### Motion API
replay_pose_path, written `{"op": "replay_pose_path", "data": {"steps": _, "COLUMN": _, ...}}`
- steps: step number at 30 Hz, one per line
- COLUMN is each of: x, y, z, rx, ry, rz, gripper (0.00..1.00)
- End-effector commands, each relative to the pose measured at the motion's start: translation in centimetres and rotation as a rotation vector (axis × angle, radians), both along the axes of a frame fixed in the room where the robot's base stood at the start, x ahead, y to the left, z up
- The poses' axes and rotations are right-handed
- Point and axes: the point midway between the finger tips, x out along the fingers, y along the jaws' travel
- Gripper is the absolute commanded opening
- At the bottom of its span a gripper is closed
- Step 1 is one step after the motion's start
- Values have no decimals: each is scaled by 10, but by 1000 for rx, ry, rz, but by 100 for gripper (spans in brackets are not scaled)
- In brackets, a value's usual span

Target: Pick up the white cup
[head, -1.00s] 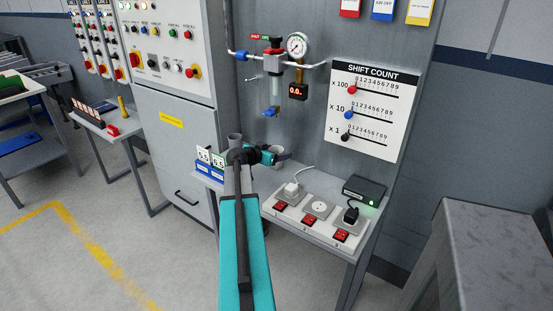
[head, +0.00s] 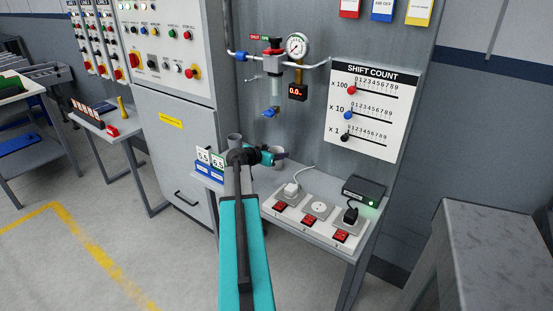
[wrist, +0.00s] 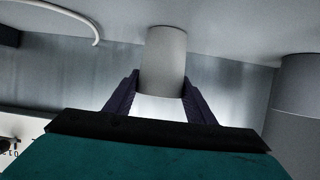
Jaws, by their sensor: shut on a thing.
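The white cup (head: 278,151) is at the back of the bench, partly hidden by my gripper (head: 282,156) in the head view. In the wrist view the cup (wrist: 164,62), pale grey in this light, is between the two dark purple fingers of my gripper (wrist: 160,88). One finger is on each side of it, and the gripper is shut on it. I cannot tell whether the cup's base is clear of the bench.
A socket panel (head: 316,210) and a black box (head: 364,188) lie to the right.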

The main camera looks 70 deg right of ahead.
Motion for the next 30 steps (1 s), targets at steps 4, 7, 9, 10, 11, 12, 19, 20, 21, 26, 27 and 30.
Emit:
{"op": "replay_pose_path", "data": {"steps": 4, "x": 0, "y": 0, "z": 1, "rx": 0, "ry": 0, "rz": 0, "gripper": 25}}
{"op": "replay_pose_path", "data": {"steps": 7, "x": 0, "y": 0, "z": 3, "rx": 0, "ry": 0, "rz": 0, "gripper": 25}}
{"op": "replay_pose_path", "data": {"steps": 9, "x": 0, "y": 0, "z": 5, "rx": -1, "ry": 0, "rz": 0, "gripper": 25}}
{"op": "replay_pose_path", "data": {"steps": 10, "x": 0, "y": 0, "z": 6, "rx": -1, "ry": 1, "rz": 0, "gripper": 25}}
{"op": "replay_pose_path", "data": {"steps": 11, "x": 0, "y": 0, "z": 8, "rx": -1, "ry": 1, "rz": 0, "gripper": 25}}
{"op": "replay_pose_path", "data": {"steps": 12, "x": 0, "y": 0, "z": 11, "rx": -1, "ry": 0, "rz": 0, "gripper": 25}}
{"op": "replay_pose_path", "data": {"steps": 19, "x": 1, "y": 0, "z": 30, "rx": -2, "ry": -1, "rz": 1, "gripper": 25}}
{"op": "replay_pose_path", "data": {"steps": 20, "x": 1, "y": 0, "z": 33, "rx": -2, "ry": -1, "rz": 1, "gripper": 25}}
{"op": "replay_pose_path", "data": {"steps": 21, "x": 1, "y": 0, "z": 37, "rx": -2, "ry": -1, "rz": 1, "gripper": 25}}
{"op": "replay_pose_path", "data": {"steps": 26, "x": -3, "y": 19, "z": 36, "rx": 0, "ry": 1, "rz": 1, "gripper": 25}}
{"op": "replay_pose_path", "data": {"steps": 27, "x": -4, "y": 24, "z": 36, "rx": 0, "ry": 0, "rz": 1, "gripper": 25}}
{"op": "replay_pose_path", "data": {"steps": 30, "x": -7, "y": 36, "z": 37, "rx": -1, "ry": 0, "rz": 2, "gripper": 25}}
